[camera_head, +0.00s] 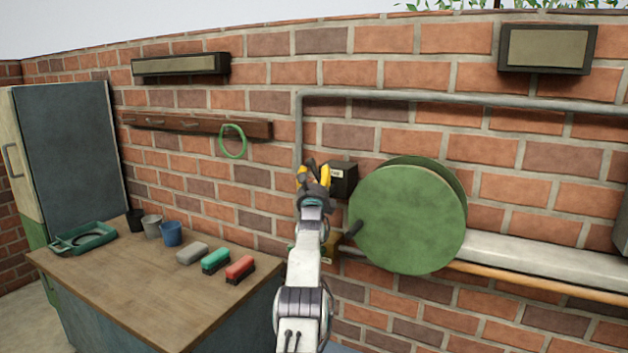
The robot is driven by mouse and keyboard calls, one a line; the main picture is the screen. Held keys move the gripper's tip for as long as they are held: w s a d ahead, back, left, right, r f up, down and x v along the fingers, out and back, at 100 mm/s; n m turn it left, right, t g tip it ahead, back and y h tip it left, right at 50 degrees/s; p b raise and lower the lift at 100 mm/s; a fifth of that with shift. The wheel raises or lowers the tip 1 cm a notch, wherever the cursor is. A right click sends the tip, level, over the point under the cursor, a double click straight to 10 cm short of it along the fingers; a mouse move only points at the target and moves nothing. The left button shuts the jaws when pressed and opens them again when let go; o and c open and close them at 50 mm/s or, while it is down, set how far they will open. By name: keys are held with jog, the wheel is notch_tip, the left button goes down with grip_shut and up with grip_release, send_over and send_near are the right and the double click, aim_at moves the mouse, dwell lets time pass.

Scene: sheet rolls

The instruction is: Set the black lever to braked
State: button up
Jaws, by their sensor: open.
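A large green drum (405,220) is mounted at the brick wall, right of my arm. A short black handle-like part (354,229) sticks out at the drum's left edge; it may be the black lever, but I cannot tell for sure. My gripper (314,172), with yellow and dark fingers, is raised left of the drum and above that part, apart from it. It is open and nothing shows between its fingers. A black box with a pale label (344,180) is on the wall just behind the gripper. My arm partly hides a yellowish fitting (331,248) below. No brake marking is readable.
A wooden-topped bench (130,285) at left bears a green tray (85,240), several cups and three brushes (216,260). A green ring (233,141) hangs from a wall rail (190,124). Grey pipe (430,98) runs above the drum; a pale ledge (540,262) lies right.

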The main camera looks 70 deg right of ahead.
jog(key=shift+s+a, duration=0.1)
jog(key=shift+a, duration=0.05)
jog(key=v, duration=1.1)
jog(key=shift+a, duration=0.25)
dwell(0.4)
jog(key=shift+s+f, duration=0.1)
jog(key=shift+f, duration=0.05)
jog(key=shift+c, duration=0.4)
